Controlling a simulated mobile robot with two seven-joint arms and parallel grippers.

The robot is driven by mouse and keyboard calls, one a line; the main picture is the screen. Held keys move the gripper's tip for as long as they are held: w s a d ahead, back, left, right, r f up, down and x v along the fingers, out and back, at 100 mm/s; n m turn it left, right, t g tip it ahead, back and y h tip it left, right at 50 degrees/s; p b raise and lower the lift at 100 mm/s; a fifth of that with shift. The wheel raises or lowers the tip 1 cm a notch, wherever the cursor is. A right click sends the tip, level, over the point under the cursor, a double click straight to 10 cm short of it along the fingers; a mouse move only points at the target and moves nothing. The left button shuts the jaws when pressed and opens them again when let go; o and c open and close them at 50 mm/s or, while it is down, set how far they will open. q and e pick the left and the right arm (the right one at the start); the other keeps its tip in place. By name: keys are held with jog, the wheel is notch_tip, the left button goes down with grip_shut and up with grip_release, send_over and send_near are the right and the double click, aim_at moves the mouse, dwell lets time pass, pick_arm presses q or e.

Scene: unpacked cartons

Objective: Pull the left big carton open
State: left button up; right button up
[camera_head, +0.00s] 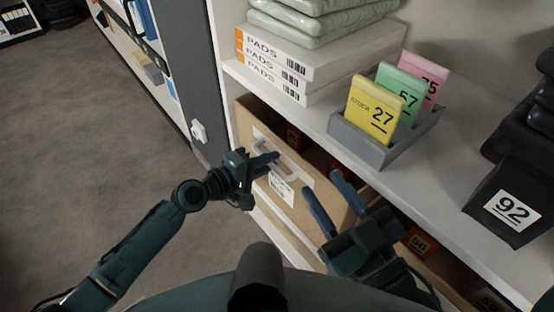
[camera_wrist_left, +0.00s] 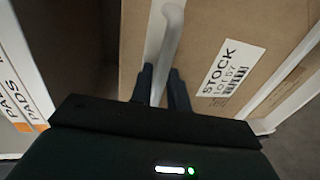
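The left big carton (camera_head: 306,196) is a brown box under the white shelf board, with a pale handle (camera_head: 290,168) and a stock label on its front. Its top is partly visible, with dark red items inside. My left gripper (camera_head: 270,163) is at the handle's left part. In the left wrist view the handle (camera_wrist_left: 172,40) runs between its two fingers (camera_wrist_left: 162,88), which look closed against it. The carton front and label also show there (camera_wrist_left: 215,40). My right gripper (camera_head: 332,195) is open and empty in front of the carton's right end, its fingers apart.
On the shelf (camera_head: 310,115) stand stacked pads boxes (camera_head: 300,65), a grey tray (camera_head: 375,150) with numbered cards and a black bin (camera_head: 510,205). The floor (camera_head: 90,130) at left is clear.

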pick_arm(q)
jog(key=shift+w+d, duration=0.1)
jog(key=shift+d, duration=0.05)
jog(key=shift+c, duration=0.5)
grip_shut()
